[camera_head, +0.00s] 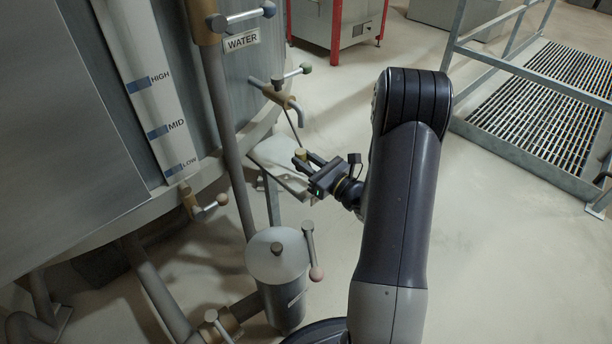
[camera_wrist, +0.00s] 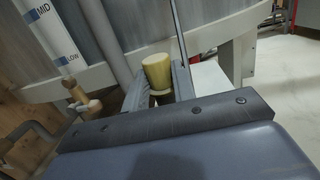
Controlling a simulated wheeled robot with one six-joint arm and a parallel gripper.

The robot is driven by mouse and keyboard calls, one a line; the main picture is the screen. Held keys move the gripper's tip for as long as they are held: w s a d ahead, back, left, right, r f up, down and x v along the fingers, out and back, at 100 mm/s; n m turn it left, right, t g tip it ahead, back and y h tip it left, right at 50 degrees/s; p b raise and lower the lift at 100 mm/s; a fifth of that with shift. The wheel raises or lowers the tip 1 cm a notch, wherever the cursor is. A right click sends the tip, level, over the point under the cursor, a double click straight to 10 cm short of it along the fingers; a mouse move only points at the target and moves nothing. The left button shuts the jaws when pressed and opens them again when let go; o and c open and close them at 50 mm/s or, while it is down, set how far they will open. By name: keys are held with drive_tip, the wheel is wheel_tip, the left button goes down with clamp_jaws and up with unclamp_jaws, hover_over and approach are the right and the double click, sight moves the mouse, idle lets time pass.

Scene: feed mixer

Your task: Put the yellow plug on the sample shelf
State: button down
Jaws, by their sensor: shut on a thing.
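The yellow plug (camera_wrist: 157,70) is held between the two fingers of my gripper (camera_wrist: 158,84). It stands roughly upright and is a short, pale yellow cylinder, wider at the top. In the head view the plug (camera_head: 300,153) shows small at the tip of my gripper (camera_head: 307,160), beside the mixer tank. A pale shelf-like surface (camera_head: 278,149) on a leg sits just beyond the gripper against the tank; it looks like the sample shelf. I cannot tell the height gap between plug and shelf.
The tank (camera_head: 232,85) with level gauge (camera_head: 142,80) and WATER pipe (camera_head: 218,120) fills the left. A tap (camera_head: 280,92) hangs above the pale surface. A lidded grey canister (camera_head: 280,280) stands below. A railed grating (camera_head: 545,95) is right; floor between is clear.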

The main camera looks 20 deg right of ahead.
drive_tip(key=shift+f+b, duration=0.65)
drive_tip(key=shift+f, duration=1.4)
drive_tip(key=shift+f, duration=0.2)
drive_tip(key=c, duration=1.2)
unclamp_jaws()
drive_tip(key=shift+r, duration=0.1)
drive_tip(key=shift+o, duration=0.2)
drive_tip(key=shift+r, duration=0.15)
drive_tip(key=p+v, duration=0.1)
drive_tip(key=v, duration=1.1)
drive_tip(key=shift+p, duration=0.3)
